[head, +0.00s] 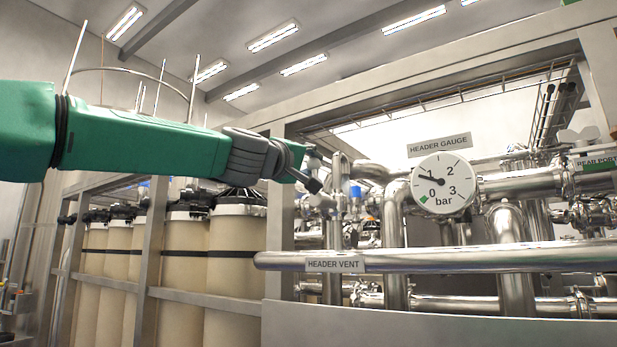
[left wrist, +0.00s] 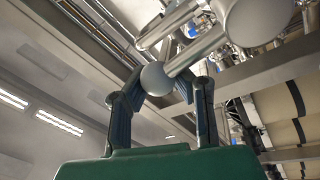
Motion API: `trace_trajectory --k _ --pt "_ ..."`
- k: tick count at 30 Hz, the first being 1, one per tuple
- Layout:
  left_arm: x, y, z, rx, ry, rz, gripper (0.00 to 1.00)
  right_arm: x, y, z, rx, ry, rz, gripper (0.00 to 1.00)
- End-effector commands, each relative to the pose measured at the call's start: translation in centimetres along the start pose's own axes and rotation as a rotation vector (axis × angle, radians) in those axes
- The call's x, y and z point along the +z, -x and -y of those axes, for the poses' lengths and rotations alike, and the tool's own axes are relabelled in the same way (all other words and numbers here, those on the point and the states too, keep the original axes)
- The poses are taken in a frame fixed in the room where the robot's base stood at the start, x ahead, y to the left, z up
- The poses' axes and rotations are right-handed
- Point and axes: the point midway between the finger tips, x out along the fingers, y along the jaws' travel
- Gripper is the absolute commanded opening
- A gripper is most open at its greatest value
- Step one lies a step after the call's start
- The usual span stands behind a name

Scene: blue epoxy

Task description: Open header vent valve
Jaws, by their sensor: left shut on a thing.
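My left gripper (head: 313,172) reaches in from the left on a green arm and is at the pipework above the "HEADER VENT" label (head: 335,265). In the left wrist view, its two dark fingers (left wrist: 160,92) are on either side of a pale round knob (left wrist: 155,79) at the end of a metal lever (left wrist: 192,58). The gripper is shut on this knob. In the head view, the gripper hides most of the lever and knob. My right gripper is in neither view.
The header gauge (head: 443,185), labelled "HEADER GAUGE" (head: 439,145), has its needle close to 1 bar. A thick horizontal pipe (head: 430,257) crosses in front. Tall beige vessels (head: 237,240) stand behind a metal frame at left. Blue-topped fittings (head: 355,191) sit beside the gripper.

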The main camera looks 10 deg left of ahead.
Motion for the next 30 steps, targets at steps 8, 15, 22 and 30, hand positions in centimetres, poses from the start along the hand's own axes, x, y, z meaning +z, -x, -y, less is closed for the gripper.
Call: trace_trajectory --k 8,15,22,30 --pt "2.56 0.05 1.09 -0.012 -0.087 0.055 0.0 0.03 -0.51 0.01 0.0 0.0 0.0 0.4" --pt "2.66 0.1 1.02 -0.01 -0.106 0.059 0.0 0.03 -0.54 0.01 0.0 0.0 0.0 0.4" --pt "2.66 0.08 1.03 -0.011 -0.106 0.059 0.0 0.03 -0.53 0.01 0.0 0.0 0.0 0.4" --pt "2.37 0.03 0.92 -0.008 -0.105 0.054 0.55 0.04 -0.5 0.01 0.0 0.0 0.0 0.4"
